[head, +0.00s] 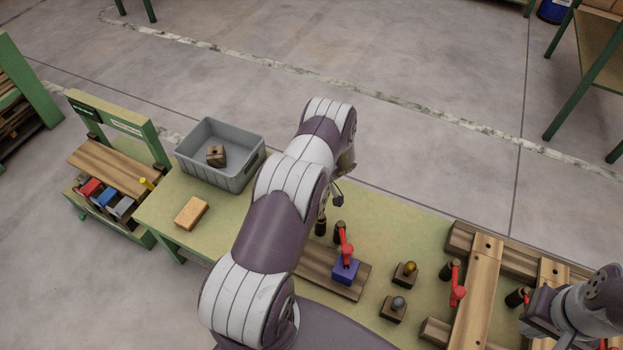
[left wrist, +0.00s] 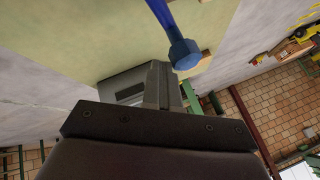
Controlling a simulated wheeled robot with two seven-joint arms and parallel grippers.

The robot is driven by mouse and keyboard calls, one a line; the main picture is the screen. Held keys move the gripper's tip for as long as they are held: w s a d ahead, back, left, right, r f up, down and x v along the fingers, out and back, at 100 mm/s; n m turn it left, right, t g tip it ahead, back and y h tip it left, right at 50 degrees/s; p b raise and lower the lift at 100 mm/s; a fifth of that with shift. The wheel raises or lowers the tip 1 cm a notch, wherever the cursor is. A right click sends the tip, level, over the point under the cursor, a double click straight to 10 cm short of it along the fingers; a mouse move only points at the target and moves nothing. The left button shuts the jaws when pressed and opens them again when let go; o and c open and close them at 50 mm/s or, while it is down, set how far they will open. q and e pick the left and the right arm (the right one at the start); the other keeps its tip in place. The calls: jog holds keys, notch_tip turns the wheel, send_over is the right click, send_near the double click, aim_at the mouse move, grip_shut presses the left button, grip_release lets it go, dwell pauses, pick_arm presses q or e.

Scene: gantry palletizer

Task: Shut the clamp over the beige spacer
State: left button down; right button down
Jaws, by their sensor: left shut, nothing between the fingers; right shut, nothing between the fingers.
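I cannot make out the beige spacer for certain. My left arm covers part of the wooden base (head: 318,277) in the head view. A dark clamp post (head: 321,226) stands there beside my arm, its lower part hidden. In the left wrist view a blue bar with a thick end (left wrist: 184,52) lies just beyond my left gripper (left wrist: 161,84), which is shut and empty; contact cannot be told. My right gripper (head: 532,318) is shut and empty, at the lower right.
Two red-handled clamps (head: 455,285) stand by light planks (head: 482,275) at right. Two small knobbed blocks (head: 404,275) sit between. A tan block (head: 191,213) and a grey bin (head: 240,178) holding a brown block (head: 216,156) are at left. Table left of my arm is mostly clear.

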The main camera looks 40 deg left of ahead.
pick_arm(q)
jog(key=shift+n+g, duration=0.3)
jog(key=shift+n, duration=0.1)
jog(key=shift+s+d+p, duration=0.15)
jog(key=shift+s+d, duration=0.05)
jog(key=shift+s, duration=0.45)
jog(key=shift+s+d+p, duration=0.2)
jog(key=shift+s+d, duration=0.05)
jog(key=shift+s, duration=0.4)
jog(key=shift+s+d+p, duration=0.15)
jog(key=shift+s+d, duration=0.05)
jog(key=shift+s, duration=0.45)
jog(key=shift+s+d+n+g+h, duration=0.4)
jog(key=shift+s+d+n+h, duration=0.1)
jog(key=shift+s+d+n, duration=0.25)
jog(key=shift+s, duration=0.1)
jog(key=p+v, duration=0.1)
jog(key=v, duration=1.1)
jog(key=shift+d+r, duration=0.15)
jog(key=shift+r, duration=0.1)
